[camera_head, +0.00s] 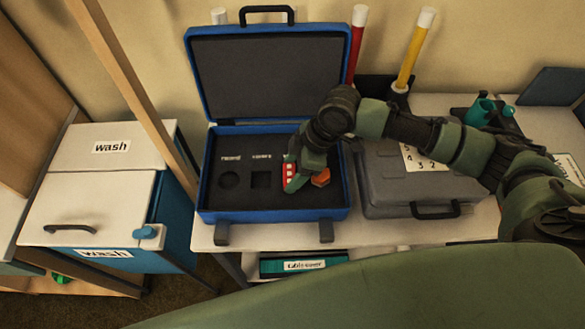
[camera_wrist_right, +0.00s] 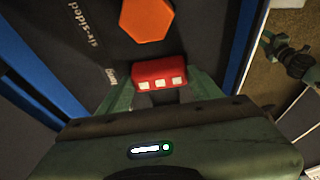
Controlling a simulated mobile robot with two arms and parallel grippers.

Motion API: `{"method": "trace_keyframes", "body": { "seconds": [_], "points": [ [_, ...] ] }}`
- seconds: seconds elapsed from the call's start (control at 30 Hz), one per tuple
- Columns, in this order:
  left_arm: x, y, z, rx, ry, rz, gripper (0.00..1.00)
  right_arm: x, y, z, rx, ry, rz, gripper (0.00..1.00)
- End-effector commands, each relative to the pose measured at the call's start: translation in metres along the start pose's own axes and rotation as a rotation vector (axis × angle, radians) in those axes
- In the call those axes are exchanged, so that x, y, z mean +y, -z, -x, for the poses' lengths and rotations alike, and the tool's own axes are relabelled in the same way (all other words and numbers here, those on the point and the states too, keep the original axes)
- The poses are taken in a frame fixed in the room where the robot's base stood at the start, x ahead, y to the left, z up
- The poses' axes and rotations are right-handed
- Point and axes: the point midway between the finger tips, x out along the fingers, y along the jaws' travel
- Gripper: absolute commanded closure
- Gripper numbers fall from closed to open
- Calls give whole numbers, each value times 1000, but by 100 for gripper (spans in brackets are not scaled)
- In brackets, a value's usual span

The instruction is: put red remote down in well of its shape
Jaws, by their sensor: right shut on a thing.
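The red remote (camera_head: 289,170), with pale buttons, is between the fingers of my right gripper (camera_head: 296,182) over the black insert of the open blue case (camera_head: 275,208). In the right wrist view the red remote (camera_wrist_right: 160,70) sits between the two green fingertips of my right gripper (camera_wrist_right: 163,88), which is shut on it. The well under it is hidden, and I cannot tell whether the remote touches the insert. A round well (camera_head: 228,180) and a square well (camera_head: 261,180) are empty. My left gripper is not in view.
An orange six-sided piece (camera_wrist_right: 147,18) lies in the insert close to the remote, beside a "six-sided" label. The raised lid (camera_head: 270,75) stands behind. A grey closed case (camera_head: 385,200) is close on the right. A white wash bin (camera_head: 90,205) stands left.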

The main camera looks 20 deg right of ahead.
Motion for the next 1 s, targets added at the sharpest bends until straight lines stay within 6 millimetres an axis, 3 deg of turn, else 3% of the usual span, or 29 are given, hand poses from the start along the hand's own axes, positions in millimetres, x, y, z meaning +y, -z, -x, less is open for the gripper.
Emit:
{"method": "trace_keyframes", "body": {
  "seconds": [0.27, 0.3, 0.37, 0.77, 1.0],
  "points": [
    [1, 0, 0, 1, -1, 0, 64, 0, -2, -6, -1, 1, -1, 83],
    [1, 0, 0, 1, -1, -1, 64, 0, -2, -5, -1, 0, -1, 24],
    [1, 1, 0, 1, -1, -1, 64, 0, -2, -5, -1, 0, -1, 14],
    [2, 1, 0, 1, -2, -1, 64, 0, 1, 2, 1, -2, 2, 14],
    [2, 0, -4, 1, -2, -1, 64, 2, 0, 46, 1, -6, 0, 14]
  ]
}}
